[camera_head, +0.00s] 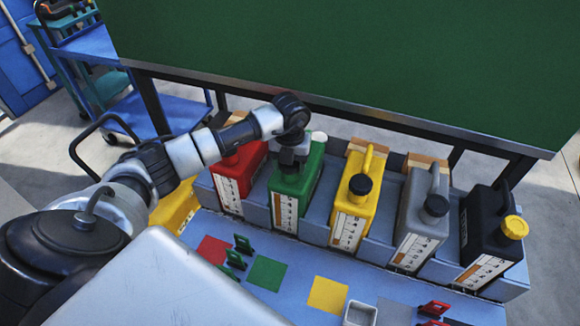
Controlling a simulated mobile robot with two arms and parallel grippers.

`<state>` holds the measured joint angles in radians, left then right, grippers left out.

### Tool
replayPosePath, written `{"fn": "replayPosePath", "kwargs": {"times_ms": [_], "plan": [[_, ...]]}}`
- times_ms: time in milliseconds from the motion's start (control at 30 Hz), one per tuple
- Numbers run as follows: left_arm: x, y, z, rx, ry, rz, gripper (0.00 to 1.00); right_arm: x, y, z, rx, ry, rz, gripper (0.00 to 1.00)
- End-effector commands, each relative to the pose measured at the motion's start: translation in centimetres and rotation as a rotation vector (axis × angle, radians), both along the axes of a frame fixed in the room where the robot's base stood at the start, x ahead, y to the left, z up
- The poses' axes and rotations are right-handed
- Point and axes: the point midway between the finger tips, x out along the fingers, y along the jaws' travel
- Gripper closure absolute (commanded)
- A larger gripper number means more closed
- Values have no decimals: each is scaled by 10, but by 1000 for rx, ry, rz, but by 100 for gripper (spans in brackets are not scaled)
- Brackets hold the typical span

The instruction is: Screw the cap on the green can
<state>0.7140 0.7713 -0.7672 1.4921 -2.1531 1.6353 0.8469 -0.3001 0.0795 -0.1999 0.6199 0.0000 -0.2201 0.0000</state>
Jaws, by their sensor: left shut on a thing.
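The green can (298,190) stands in the row of cans, in a slot of the blue-grey rack, with a striped scale label on its front. My left gripper (292,160) reaches in from the left and points down at the top front of this can, where the spout is. It is shut on a dark cap, mostly hidden by the fingers. The cap is at or just over the spout; I cannot tell whether it is seated or how far it is turned. My right gripper is not in view.
A red can (240,170) stands left of the green one; yellow (352,200), grey (414,220) and black (480,232) cans stand to the right. Coloured squares, green clips (236,258), red clips (434,309) and a small open box (359,314) are in front. A green panel rises behind.

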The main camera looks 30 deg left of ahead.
Motion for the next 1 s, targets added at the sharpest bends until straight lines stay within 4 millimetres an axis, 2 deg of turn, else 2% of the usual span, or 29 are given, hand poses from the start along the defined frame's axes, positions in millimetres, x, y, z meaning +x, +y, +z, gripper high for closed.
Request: {"fn": "replayPosePath", "kwargs": {"times_ms": [33,1000], "plan": [[1,0,-2,0,-6,-78,64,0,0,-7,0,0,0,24],[1,-2,-3,-2,-8,-1574,64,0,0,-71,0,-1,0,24]]}}
